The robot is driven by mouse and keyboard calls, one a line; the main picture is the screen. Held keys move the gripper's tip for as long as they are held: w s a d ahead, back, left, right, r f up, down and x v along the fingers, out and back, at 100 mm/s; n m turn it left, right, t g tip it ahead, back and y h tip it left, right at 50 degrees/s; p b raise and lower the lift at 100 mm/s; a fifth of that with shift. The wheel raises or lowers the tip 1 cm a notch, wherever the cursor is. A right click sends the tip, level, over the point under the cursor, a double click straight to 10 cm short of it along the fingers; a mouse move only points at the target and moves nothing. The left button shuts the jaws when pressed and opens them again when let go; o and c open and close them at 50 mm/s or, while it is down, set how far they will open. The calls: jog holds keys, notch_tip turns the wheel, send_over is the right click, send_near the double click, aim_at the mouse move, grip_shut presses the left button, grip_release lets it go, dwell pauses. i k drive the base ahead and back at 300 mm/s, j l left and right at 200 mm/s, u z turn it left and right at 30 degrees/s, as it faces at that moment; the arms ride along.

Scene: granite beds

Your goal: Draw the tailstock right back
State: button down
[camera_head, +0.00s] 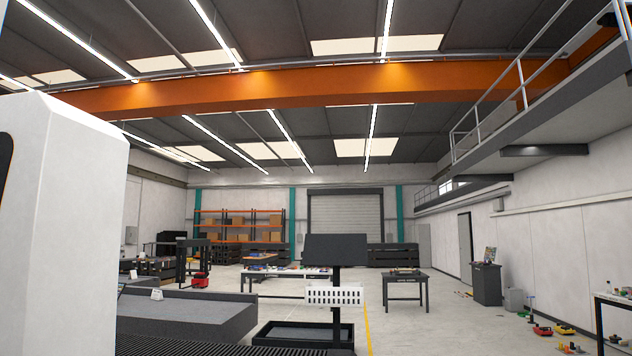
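I cannot pick out a tailstock in this view. My gripper is not in view, and neither is any part of my arm that I can tell. Whether a tailstock stands below or outside the picture, I cannot tell.
A large white casing (60,220) blocks the left side, close by. A dark stand (336,250) with a white slotted rack (334,296) rises mid-floor. A dark table (405,283) stands behind it. The floor (440,325) right of centre is clear; small items lie along the right wall.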

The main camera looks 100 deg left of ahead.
aim_at(63, 167)
jog(key=i+u, duration=0.2)
jog(key=u, duration=4.25)
jog(key=i+j, duration=0.3)
jog(key=i+j+z, duration=0.15)
jog(key=j, duration=0.25)
jog(key=i+j, duration=0.35)
jog(key=i+j+z, duration=0.15)
jog(key=i+j, duration=0.35)
jog(key=j, duration=0.35)
jog(key=i+z, duration=0.05)
